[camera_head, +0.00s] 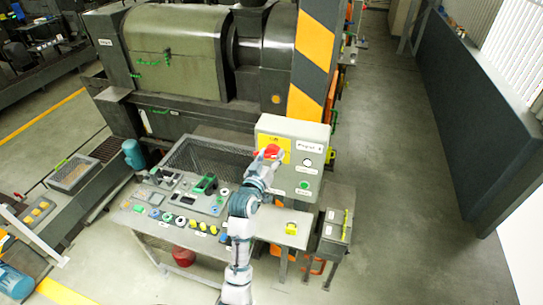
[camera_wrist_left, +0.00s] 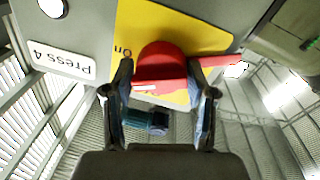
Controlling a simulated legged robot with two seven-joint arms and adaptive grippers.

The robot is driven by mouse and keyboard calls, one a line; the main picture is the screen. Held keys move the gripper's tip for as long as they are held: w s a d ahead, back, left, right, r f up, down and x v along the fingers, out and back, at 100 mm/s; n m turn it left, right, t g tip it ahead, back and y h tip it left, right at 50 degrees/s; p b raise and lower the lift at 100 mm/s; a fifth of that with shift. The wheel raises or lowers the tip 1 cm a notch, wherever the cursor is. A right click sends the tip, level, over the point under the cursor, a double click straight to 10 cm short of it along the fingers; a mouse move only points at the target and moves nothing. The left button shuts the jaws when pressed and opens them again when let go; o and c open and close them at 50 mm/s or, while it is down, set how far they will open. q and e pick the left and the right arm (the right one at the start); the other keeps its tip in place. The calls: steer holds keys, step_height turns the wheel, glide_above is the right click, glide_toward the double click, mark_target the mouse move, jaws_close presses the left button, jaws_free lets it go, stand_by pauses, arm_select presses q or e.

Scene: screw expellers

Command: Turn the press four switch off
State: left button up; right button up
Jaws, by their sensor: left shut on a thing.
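The press four switch is a red rotary knob (camera_head: 268,152) on a yellow plate (camera_head: 274,141) on the front of a grey control box (camera_head: 310,133). My left gripper (camera_head: 265,164) reaches up to the knob from below. In the left wrist view the red knob (camera_wrist_left: 160,66) sits between the two fingers of the left gripper (camera_wrist_left: 162,95), which are shut on it. A red handle part (camera_wrist_left: 218,61) sticks out to the right of the knob there. A label reading "Press 4" (camera_wrist_left: 62,62) and the word "On" show beside it. My right gripper is not in view.
Below the switch is a sloped console (camera_head: 180,200) with several buttons and knobs. The box also has a white button (camera_head: 307,162) and a green button (camera_head: 303,184). A large green press (camera_head: 175,50) stands behind. The floor at right (camera_head: 410,190) is clear.

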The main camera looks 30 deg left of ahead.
arm_select(q)
steer(key=n, duration=0.4)
steer(key=shift+r, duration=0.2)
steer(key=n+y, duration=0.1)
steer(key=n, duration=0.2)
steer(key=shift+f+n, duration=0.1)
steer(key=shift+n, duration=0.3)
steer(key=n, duration=0.4)
steer(key=shift+f+n, duration=0.2)
steer(key=shift+n, duration=0.1)
steer(key=shift+f+n+y, duration=0.1)
steer(key=shift+n+y, duration=0.3)
steer(key=shift+n, duration=0.1)
steer(key=shift+f, duration=0.15)
steer(key=o, duration=1.1)
steer(key=shift+a, duration=0.1)
